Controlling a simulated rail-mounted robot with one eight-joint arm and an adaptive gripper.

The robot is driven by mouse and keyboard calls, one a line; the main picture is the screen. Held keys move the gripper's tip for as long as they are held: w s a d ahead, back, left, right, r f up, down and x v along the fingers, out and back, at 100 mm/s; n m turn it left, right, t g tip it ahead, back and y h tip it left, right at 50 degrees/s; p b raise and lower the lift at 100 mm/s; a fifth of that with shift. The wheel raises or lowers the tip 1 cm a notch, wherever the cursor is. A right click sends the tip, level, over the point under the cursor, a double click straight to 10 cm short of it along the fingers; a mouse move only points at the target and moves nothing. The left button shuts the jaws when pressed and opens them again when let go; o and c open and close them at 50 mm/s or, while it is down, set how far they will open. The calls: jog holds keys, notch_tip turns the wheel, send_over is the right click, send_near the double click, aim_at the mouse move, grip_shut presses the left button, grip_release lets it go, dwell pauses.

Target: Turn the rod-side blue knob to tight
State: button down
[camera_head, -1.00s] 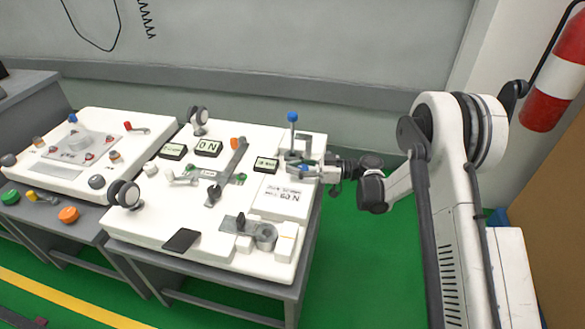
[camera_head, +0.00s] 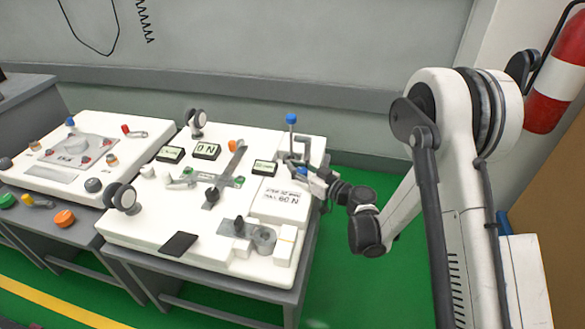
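A blue knob (camera_head: 291,118) tops a thin upright rod (camera_head: 292,137) at the back right corner of the white panel. Another blue part (camera_head: 299,172) shows low beside the rod, partly hidden by my gripper; I cannot tell whether it is the rod-side knob. My gripper (camera_head: 301,166) reaches in from the right, at the foot of the rod and over the panel's right edge. Its fingers are small and overlap the grey fixture, so I cannot tell whether they are open, shut or touching the knob.
Small displays (camera_head: 207,151), a grey lever (camera_head: 226,172) and a grey cylinder (camera_head: 263,237) are on the same panel. A second panel (camera_head: 111,125) stands left. Green floor lies open to the right.

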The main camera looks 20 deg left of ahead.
jog(key=shift+d+m+t+h, duration=0.15)
jog(key=shift+m+t+h, duration=0.15)
jog(key=shift+m+t, duration=0.3)
jog(key=shift+w+t, duration=0.1)
jog(key=shift+t, duration=0.2)
jog(key=c, duration=1.6)
grip_release()
jog(key=shift+d, duration=0.1)
jog(key=shift+r, duration=5)
jog(key=shift+o, duration=0.3)
